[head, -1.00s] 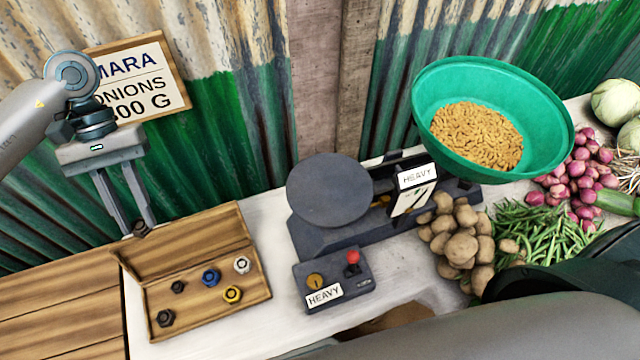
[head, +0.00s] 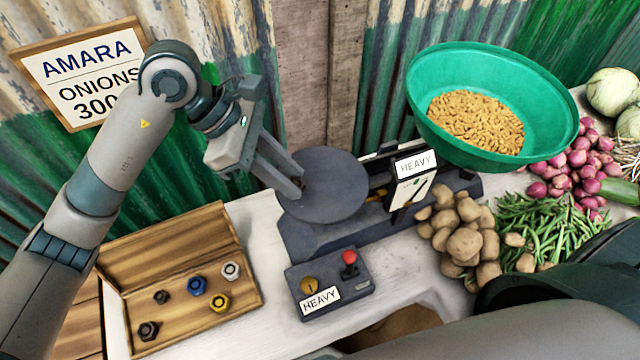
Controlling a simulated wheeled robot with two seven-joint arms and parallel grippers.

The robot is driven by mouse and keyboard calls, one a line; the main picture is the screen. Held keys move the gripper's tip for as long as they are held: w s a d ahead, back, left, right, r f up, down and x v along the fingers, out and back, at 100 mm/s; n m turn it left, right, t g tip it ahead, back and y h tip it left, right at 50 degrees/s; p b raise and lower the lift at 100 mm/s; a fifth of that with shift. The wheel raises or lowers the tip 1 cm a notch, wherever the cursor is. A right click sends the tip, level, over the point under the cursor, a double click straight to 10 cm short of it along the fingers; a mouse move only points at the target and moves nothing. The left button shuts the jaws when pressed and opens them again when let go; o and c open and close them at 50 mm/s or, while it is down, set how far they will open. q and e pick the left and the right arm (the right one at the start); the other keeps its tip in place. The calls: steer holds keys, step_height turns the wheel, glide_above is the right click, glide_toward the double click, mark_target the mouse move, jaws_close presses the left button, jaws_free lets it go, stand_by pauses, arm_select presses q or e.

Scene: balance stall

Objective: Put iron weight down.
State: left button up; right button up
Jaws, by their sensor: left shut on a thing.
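My left gripper (head: 293,184) reaches in from the left, its fingers pointing down and right. It is shut on the iron weight, a small dark piece at the fingertips that is hard to make out against the dark plate. The fingertips are over the left part of the balance's round grey plate (head: 335,190). I cannot tell whether the weight touches the plate. The balance (head: 300,238) has a green basin (head: 555,125) of yellow-brown food on its other side. My right gripper is not in view.
A wooden weight box (head: 235,225) at lower left holds several small weights, among them a blue one (head: 197,286) and a yellow one (head: 220,303). A control box (head: 345,290) with a red knob stands before the balance. Potatoes (head: 470,250) and beans crowd the right.

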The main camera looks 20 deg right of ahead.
mark_target(306, 201)
arm_select(q)
steer(key=s+d+r+n+t+b, duration=0.1)
steer(key=s+d+r+n+t, duration=0.1)
steer(key=d, duration=0.4)
steer(key=s+d+r+n+t+b, duration=0.1)
steer(key=s+d+r+n+t, duration=0.1)
steer(key=s+d+r+n, duration=0.1)
steer(key=s+d+n, duration=0.1)
steer(key=d+n, duration=0.1)
steer(key=d, duration=0.1)
steer(key=shift+d+r+b, duration=0.3)
steer(key=shift+d+b, duration=0.05)
steer(key=shift+d, duration=0.05)
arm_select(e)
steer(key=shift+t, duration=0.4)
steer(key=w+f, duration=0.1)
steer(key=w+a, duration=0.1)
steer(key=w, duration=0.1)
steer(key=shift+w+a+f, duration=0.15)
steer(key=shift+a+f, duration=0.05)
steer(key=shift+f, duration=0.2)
